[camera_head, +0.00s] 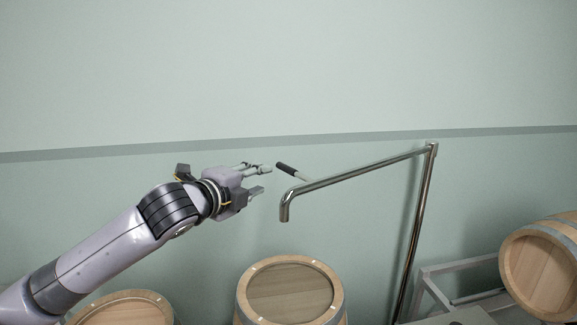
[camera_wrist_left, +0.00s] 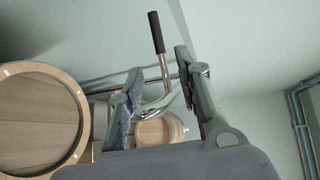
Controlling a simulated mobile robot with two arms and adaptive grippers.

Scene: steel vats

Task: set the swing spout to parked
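The swing spout (camera_head: 350,173) is a steel pipe that runs out to the left from the top of a steel post (camera_head: 417,225). Its bent outlet points down above a barrel. A handle with a black grip (camera_head: 286,169) sticks up near the outlet end. My left gripper (camera_head: 262,179) is open and empty, just left of the black grip and apart from it. In the left wrist view the black grip (camera_wrist_left: 156,32) stands beyond the gap between the fingers of my left gripper (camera_wrist_left: 160,63). My right gripper is not in view.
A barrel (camera_head: 240,290) stands upright below the spout's outlet. Another barrel (camera_head: 125,308) is at the lower left, under my left arm. A barrel lying on its side (camera_head: 540,272) is at the right, near a grey metal frame (camera_head: 455,268). The green wall (camera_head: 290,75) is behind.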

